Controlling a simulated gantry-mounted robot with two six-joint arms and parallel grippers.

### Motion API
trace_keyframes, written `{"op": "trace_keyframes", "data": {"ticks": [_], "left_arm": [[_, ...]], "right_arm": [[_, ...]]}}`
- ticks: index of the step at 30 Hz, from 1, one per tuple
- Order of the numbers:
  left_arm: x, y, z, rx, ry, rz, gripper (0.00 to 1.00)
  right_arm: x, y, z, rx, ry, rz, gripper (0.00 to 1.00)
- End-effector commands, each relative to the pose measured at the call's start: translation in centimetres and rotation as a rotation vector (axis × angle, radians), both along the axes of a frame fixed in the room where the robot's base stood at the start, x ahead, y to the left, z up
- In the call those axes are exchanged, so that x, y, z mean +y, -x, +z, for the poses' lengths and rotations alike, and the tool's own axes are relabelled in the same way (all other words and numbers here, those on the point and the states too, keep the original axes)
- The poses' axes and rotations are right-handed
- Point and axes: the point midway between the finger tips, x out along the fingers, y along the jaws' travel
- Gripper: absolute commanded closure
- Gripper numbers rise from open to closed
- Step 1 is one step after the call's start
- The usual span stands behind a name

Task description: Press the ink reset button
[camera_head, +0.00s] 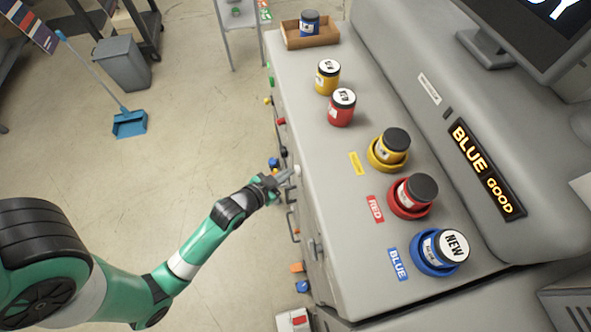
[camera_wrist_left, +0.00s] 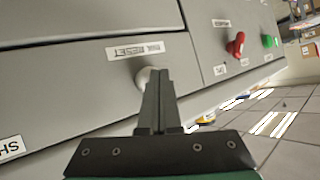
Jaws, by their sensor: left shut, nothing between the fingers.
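The ink reset button is a pale round knob (camera_wrist_left: 146,76) under an upside-down INK RESET label (camera_wrist_left: 135,50) on the machine's grey front in the left wrist view. My left gripper (camera_wrist_left: 158,73) is shut and empty. Its fingertips are at the button and overlap its right part in that view; I cannot tell if they touch it. In the head view the left gripper (camera_head: 286,175) reaches the machine's front side, by a small pale knob (camera_head: 297,170). My right gripper is not in view.
A red knob (camera_wrist_left: 236,45) and a green button (camera_wrist_left: 268,41) sit on the same front. On top, yellow (camera_head: 388,150), red (camera_head: 412,195) and blue (camera_head: 440,250) ink jars stand in coloured holders. A display (camera_head: 485,170) reads BLUE GOOD. Floor at left is mostly clear.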

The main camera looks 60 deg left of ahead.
Motion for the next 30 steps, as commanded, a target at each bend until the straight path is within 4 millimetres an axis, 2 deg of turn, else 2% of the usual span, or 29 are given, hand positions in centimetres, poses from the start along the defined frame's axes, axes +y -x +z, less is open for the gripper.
{"op": "trace_keyframes", "data": {"ticks": [5, 16, 23, 30], "left_arm": [[0.3, 1.0, 0.1, 0.001, 0.000, 0.002, 1.00], [0.4, 1.3, 0.0, 0.001, 0.000, 0.003, 1.00], [0.9, 3.4, 0.1, 0.002, 0.003, 0.005, 1.00], [1.5, 5.6, -0.1, 0.001, 0.002, 0.006, 1.00]], "right_arm": [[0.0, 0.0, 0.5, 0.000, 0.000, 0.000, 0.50], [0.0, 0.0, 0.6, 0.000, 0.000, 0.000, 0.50], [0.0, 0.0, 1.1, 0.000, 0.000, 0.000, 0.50], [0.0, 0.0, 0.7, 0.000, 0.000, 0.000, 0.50]]}}
